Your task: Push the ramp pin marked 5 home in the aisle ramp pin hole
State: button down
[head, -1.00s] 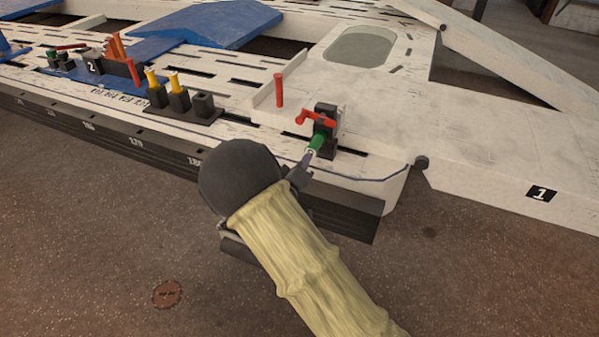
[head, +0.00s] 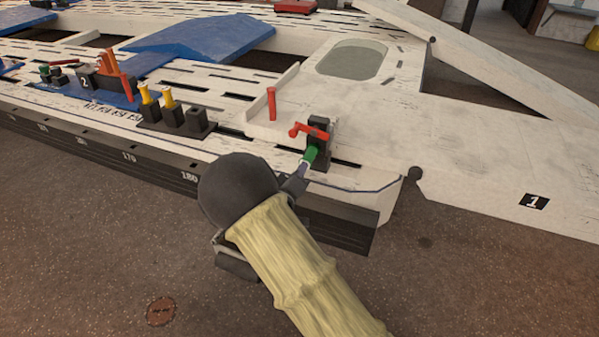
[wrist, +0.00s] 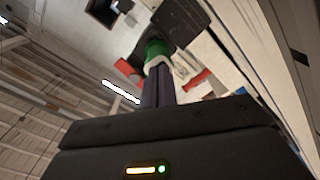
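The ramp pin (head: 311,153) is a green cylinder with a white band at its near end. It sits at the near side of a black upright block (head: 320,135) on the pale ramp's edge; the hole itself is hidden. No number is readable on the pin. My gripper (head: 301,172) is at the pin's near end, in line with it. In the wrist view the pin (wrist: 157,49) lies straight beyond the fingers (wrist: 158,84), which are close together and seem to touch the white end. I see nothing between them.
A red handle (head: 309,131) is on the black block, and a red post (head: 271,104) stands left of it. Yellow-topped pins (head: 168,98) stand in a black holder farther left. Floor in front is open.

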jog(key=shift+w+d, duration=0.2)
jog(key=shift+w, duration=0.15)
jog(key=shift+s, duration=0.1)
jog(key=shift+p+v, duration=1.05)
jog(key=shift+v, duration=0.35)
jog(key=shift+a, duration=0.1)
jog(key=p+v, duration=0.7)
jog(key=v, duration=1)
jog(key=shift+s, duration=0.2)
jog(key=shift+w+r, duration=0.1)
